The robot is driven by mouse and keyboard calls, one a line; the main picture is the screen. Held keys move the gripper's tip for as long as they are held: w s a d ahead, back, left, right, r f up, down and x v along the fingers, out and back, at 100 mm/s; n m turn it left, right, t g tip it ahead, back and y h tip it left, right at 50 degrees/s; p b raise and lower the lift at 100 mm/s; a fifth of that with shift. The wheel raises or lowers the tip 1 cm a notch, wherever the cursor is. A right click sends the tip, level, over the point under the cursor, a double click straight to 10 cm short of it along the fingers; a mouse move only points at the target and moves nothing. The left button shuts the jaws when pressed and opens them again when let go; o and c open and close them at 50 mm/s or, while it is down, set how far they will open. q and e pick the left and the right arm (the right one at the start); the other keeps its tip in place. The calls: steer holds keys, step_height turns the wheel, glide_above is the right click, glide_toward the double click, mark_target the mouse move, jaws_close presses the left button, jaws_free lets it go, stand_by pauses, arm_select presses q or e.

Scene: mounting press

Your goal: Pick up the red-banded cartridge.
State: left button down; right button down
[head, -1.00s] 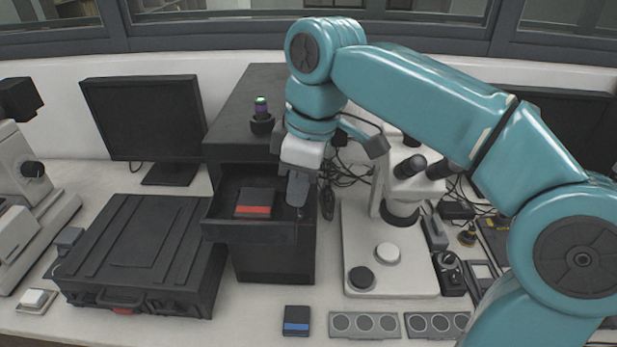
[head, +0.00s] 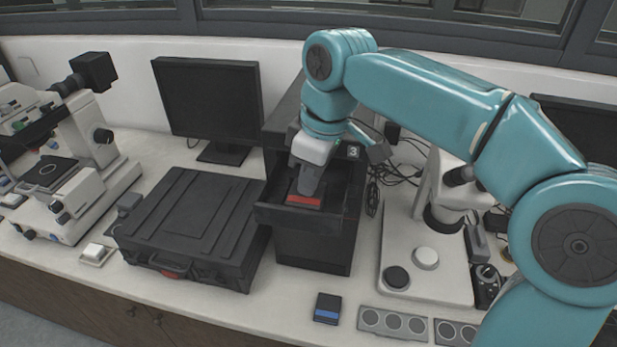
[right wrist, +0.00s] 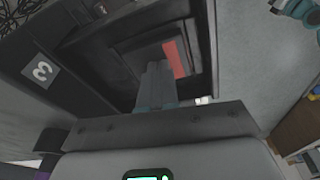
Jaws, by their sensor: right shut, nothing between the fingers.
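The red-banded cartridge (head: 304,199) is a dark block with a red stripe. It lies in the open drawer (head: 285,216) of the dark cabinet. My right gripper (head: 305,190) points down into the drawer, over the cartridge, and hides part of it. In the right wrist view the cartridge's red band (right wrist: 174,60) shows just beyond the fingertips (right wrist: 157,68). The fingers are together with nothing between them; whether they touch the cartridge I cannot tell. My left gripper is not in view.
A blue-banded cartridge (head: 327,308) lies on the bench in front of the cabinet. A black case (head: 190,225) stands left of the drawer. A microscope (head: 425,245) stands to the right, with grey trays (head: 393,323) before it. The drawer walls surround the gripper closely.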

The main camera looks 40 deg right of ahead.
mark_target(325, 205)
steer(key=s+d, duration=0.1)
steer(key=s+f+b, duration=0.1)
steer(key=s, duration=0.1)
steer(key=shift+d+f, duration=0.15)
steer(key=shift+d, duration=0.2)
steer(key=shift+s+d, duration=0.15)
steer(key=shift+s, duration=0.1)
steer(key=shift+s+d+r, duration=0.15)
steer(key=shift+s+d, duration=0.2)
steer(key=shift+s, duration=0.15)
steer(key=shift+s+d+r, duration=0.15)
steer(key=shift+s+d, duration=0.15)
steer(key=shift+s, duration=0.2)
steer(key=s+d+r+b, duration=0.1)
steer(key=s+d, duration=0.5)
steer(key=s, duration=0.4)
steer(key=shift+s+d+r+b, duration=0.3)
steer(key=shift+b, duration=0.05)
